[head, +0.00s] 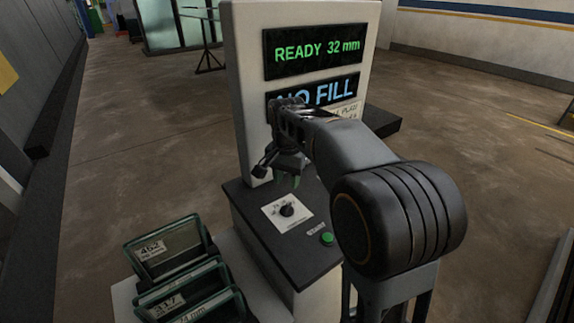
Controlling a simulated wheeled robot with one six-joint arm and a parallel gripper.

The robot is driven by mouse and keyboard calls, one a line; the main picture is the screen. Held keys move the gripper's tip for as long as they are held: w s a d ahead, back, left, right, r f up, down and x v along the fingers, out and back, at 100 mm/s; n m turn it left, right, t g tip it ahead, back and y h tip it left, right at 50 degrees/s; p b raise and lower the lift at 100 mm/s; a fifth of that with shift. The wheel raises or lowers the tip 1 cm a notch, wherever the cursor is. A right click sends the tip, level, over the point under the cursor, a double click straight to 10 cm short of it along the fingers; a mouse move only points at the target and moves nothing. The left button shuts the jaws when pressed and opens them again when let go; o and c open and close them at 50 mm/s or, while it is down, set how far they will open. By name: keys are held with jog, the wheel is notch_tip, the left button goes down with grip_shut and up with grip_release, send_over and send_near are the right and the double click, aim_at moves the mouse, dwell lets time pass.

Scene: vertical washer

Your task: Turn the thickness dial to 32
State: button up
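The thickness dial (287,210) is a small black knob on a white plate (272,217) on the dark top of the machine's console. The plate's markings are too small to read. The upper display (318,50) reads "READY 32 mm" in green.
A green button (327,239) sits right of the dial. The lower display (312,93) reads "NO FILL", partly hidden by my arm. A white panel (243,70) rises behind the console. Green-framed glass panes (170,250) with number labels stand in a rack at the left.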

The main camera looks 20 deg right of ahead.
jog(key=shift+r, duration=2.1)
jog(key=s+f+n+t, duration=0.1)
jog(key=s+f+n, duration=0.2)
jog(key=s, duration=0.2)
jog(key=s+f+n+t, duration=0.1)
jog(key=s+f+n, duration=0.2)
jog(key=s, duration=0.3)
jog(key=s+f+n+t, duration=0.1)
jog(key=s+f+n, duration=0.1)
jog(key=s+f, duration=0.2)
jog(key=shift+s+a+f+n, duration=0.1)
jog(key=shift+s+n, duration=0.1)
jog(key=shift+s, duration=0.15)
jog(key=shift+s+a+f+n, duration=0.1)
jog(key=shift+s+n, duration=0.1)
jog(key=shift+s, duration=0.15)
jog(key=shift+s+r, duration=0.1)
jog(key=shift+s, duration=0.2)
jog(key=shift+r+t, duration=0.3)
jog(key=shift+r, duration=0.1)
jog(key=shift+d, duration=0.15)
